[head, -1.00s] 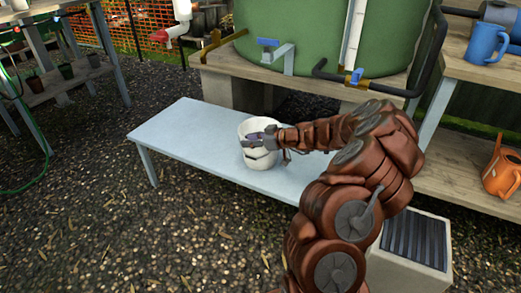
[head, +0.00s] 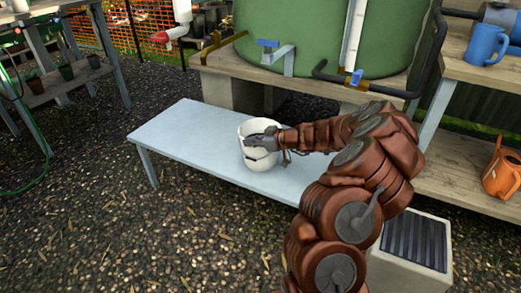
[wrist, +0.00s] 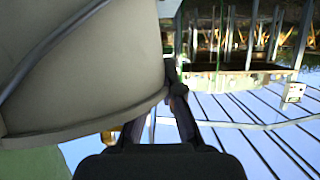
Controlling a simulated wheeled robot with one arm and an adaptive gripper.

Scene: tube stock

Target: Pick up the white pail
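The white pail (head: 262,163) stands upright on the pale blue table in the head view. My gripper (head: 258,144) reaches it from the right, with its fingers at the pail's upper wall. In the wrist view the pail (wrist: 85,65) fills the left side, with its rim band running across. My gripper's fingers (wrist: 172,88) draw together at the rim's right end, one partly hidden behind the pail. They look shut on the rim. The inside of the pail and the far side of the grip are hidden.
The pale blue table (head: 185,135) is clear left of the pail. A green tank (head: 320,35) with taps stands behind on a wooden platform. At right, shelves hold a blue jug (head: 484,44) and an orange watering can (head: 502,173). Gravel lies in front.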

